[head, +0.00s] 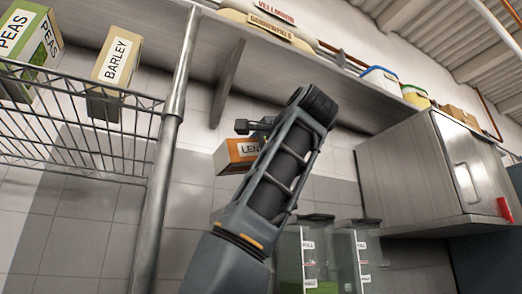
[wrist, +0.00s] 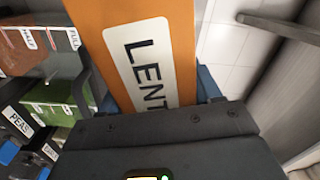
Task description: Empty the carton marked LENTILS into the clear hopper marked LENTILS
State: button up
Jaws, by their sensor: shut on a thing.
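My gripper (head: 252,128) is shut on the orange carton (head: 228,160), which has a white label reading "LEN" in the head view. In the wrist view the carton (wrist: 182,35) fills the top middle, its label reading "LENT" before my gripper hides the rest. The carton is held up in the air, above and left of the clear hoppers (head: 318,258) in the head view. In the wrist view a hopper with reddish-brown contents (wrist: 22,50) is at the upper left, beside one with green contents (wrist: 50,113). I cannot read a LENTILS mark on any hopper.
A wire shelf (head: 90,150) at the left holds a PEAS carton (head: 45,50) and a BARLEY carton (head: 116,62). A metal post (head: 165,150) stands beside it. A steel cabinet (head: 415,165) is at the right. A high shelf (head: 240,50) runs above my arm.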

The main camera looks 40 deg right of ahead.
jog(key=shift+m, duration=0.3)
jog(key=shift+f+p+x, duration=0.1)
jog(key=shift+p+x, duration=1.45)
jog(key=shift+x, duration=2.9)
jog(key=shift+f+p+x, duration=0.15)
jog(key=shift+p+x, duration=1.35)
jog(key=shift+x, duration=2.95)
jog(key=shift+m, duration=0.9)
jog(key=shift+f+x, duration=0.2)
jog(key=shift+x, duration=2.6)
jog(key=shift+d, duration=0.25)
jog(key=m, duration=0.2)
jog(key=shift+d+r+m, duration=0.15)
jog(key=shift+d+m, duration=0.15)
jog(key=shift+m, duration=0.1)
